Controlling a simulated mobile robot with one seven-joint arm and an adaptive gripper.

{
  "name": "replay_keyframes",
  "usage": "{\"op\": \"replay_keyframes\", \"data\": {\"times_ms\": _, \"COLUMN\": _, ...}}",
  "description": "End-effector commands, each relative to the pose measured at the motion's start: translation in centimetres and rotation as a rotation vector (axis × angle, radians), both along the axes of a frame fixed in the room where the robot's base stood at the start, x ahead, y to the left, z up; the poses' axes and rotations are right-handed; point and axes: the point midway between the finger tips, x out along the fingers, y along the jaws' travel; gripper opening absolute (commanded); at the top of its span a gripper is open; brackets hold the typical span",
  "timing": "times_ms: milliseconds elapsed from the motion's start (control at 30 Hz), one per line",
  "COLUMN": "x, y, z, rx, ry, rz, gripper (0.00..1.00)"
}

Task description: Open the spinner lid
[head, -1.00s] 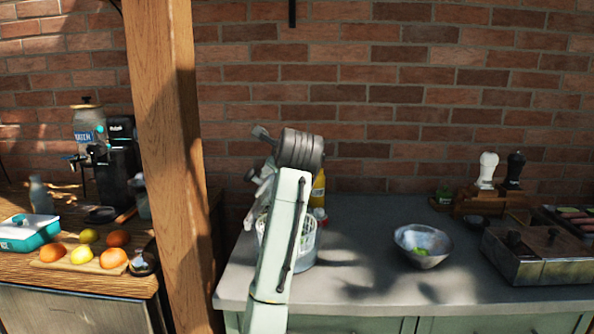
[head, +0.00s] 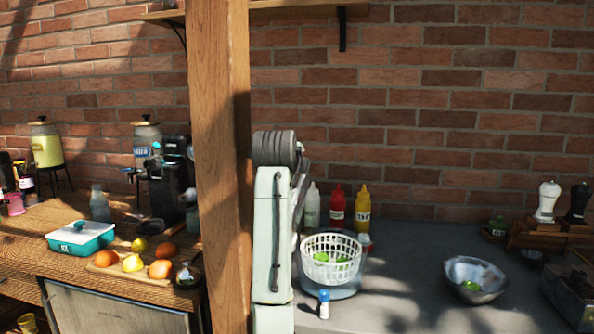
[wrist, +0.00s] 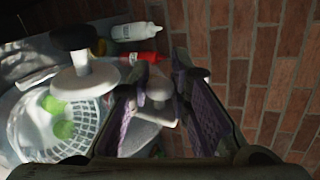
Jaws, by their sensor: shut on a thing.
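The spinner (head: 345,290) stands on the grey counter with its white basket (head: 331,246) uncovered. Green pieces (head: 340,258) lie inside it. In the wrist view the open basket (wrist: 85,130) is at the left. My gripper (wrist: 166,82) is shut on the spinner lid (wrist: 92,80), a pale part with white stems and a dark knob. The lid is held off the basket and seems tilted in this view. In the head view, my arm hides the gripper and the lid.
A red bottle (head: 337,207) and a yellow bottle (head: 361,206) stand behind the spinner. A small blue-capped shaker (head: 324,304) is in front. A metal bowl (head: 474,278) is to the right. A wooden post (head: 218,160) rises left of my arm, and grey counter shows between spinner and bowl.

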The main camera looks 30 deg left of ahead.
Motion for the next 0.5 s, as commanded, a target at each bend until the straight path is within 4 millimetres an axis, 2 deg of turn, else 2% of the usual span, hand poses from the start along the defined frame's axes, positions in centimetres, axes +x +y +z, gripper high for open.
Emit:
{"op": "replay_keyframes", "data": {"times_ms": 267, "x": 0.0, "y": 0.02, "z": 0.11, "rx": 0.001, "ry": -0.002, "rz": 0.001, "gripper": 0.0}}
{"op": "replay_keyframes", "data": {"times_ms": 300, "x": 0.01, "y": 0.01, "z": 0.11, "rx": 0.003, "ry": -0.003, "rz": 0.001, "gripper": 0.2}}
{"op": "replay_keyframes", "data": {"times_ms": 500, "x": 0.0, "y": 0.0, "z": 0.06, "rx": 0.002, "ry": -0.001, "rz": 0.0, "gripper": 0.33}}
